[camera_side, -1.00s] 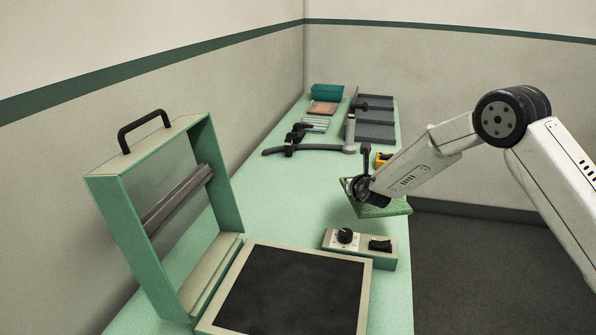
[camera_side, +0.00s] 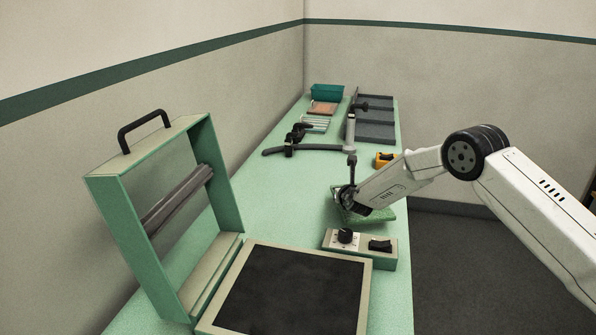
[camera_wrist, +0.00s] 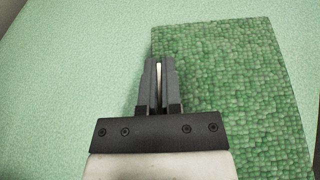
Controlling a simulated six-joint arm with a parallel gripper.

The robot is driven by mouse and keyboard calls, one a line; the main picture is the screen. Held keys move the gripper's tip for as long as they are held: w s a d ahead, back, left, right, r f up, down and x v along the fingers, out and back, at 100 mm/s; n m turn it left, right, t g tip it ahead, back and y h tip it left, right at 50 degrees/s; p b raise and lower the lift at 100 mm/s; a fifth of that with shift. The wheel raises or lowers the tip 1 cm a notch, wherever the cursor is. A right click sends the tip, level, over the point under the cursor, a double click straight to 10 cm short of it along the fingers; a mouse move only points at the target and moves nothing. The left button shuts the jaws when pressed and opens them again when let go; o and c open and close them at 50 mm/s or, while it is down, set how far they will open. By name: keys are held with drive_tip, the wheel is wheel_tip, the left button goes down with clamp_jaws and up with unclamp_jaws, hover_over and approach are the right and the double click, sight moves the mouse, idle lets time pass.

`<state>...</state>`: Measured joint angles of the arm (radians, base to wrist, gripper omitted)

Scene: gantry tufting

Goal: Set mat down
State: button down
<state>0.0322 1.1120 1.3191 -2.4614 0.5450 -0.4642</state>
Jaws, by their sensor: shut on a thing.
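The mat is a green, tufted, pebbly-textured rectangle. In the wrist view the mat (camera_wrist: 235,75) fills the right half, with my gripper (camera_wrist: 160,65) at its left edge. The fingers are close together, shut on the mat's edge. In the side view the mat (camera_side: 378,216) is partly hidden behind my gripper (camera_side: 347,203) and shows just behind the control box. It is at or close above the pale green table; I cannot tell whether it touches.
A control box (camera_side: 360,246) with a knob and switch stands just in front.

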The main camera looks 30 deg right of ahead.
drive_tip(key=shift+w+f, duration=0.15)
drive_tip(key=shift+f, duration=1.55)
drive_tip(key=shift+f, duration=0.2)
drive_tip(key=c, duration=0.8)
unclamp_jaws()
drive_tip(key=shift+r, duration=0.2)
drive_tip(key=shift+s+a+r, duration=0.2)
drive_tip(key=shift+s, duration=0.25)
drive_tip(key=shift+v, duration=5.5)
